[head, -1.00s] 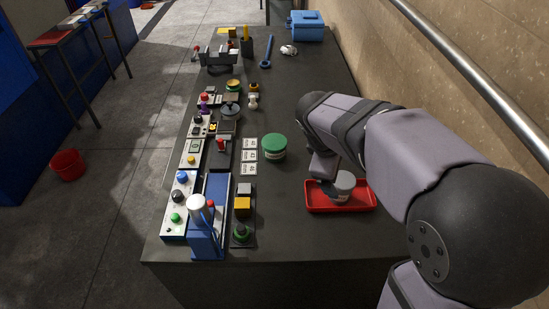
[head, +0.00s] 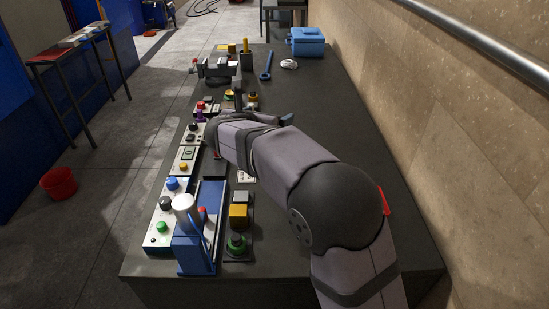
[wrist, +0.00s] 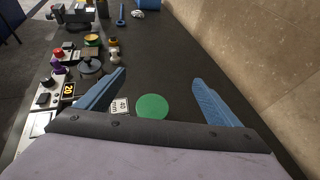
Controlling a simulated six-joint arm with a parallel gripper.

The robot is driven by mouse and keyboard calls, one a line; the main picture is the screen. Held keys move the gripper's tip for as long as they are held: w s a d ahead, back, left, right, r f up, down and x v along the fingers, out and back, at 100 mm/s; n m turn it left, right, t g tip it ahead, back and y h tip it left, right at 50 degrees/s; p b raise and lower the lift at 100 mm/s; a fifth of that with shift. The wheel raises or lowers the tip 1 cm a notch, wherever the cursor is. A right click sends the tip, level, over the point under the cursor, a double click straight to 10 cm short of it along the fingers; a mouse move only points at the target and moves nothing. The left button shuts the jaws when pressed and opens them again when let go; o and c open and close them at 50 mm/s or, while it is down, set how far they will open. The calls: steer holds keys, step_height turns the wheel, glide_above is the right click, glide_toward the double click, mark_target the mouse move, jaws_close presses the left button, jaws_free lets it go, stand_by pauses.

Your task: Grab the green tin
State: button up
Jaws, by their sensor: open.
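The green tin shows in the wrist view as a round green lid (wrist: 152,107), between the two blue fingers and close to the dark gripper edge. My gripper (wrist: 159,76) is open, its fingers spread wide on either side of the lid in the picture. I cannot tell how high they are above it. Nothing is held between the fingertips. In the head view my arm hides the tin.
Controls and small devices line the left of the dark bench (head: 330,110), including a blue press (head: 195,240). A white card (wrist: 120,106) lies left of the tin. A blue toolbox (head: 307,42) stands at the back. A red tray (head: 385,200) is mostly hidden by my arm.

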step_height(320, 180, down, 16)
steer(key=shift+f, duration=0.1)
steer(key=shift+p+x, duration=0.4)
steer(key=shift+x, duration=0.65)
steer(key=shift+w+d, duration=0.1)
steer(key=shift+w, duration=0.05)
steer(key=shift+p+x, duration=1.2)
steer(key=shift+x, duration=1.25)
steer(key=shift+c, duration=0.3)
steer(key=c, duration=1.5)
steer(key=shift+c, duration=0.5)
steer(key=shift+r+b, duration=0.75)
steer(key=shift+r, duration=4.4)
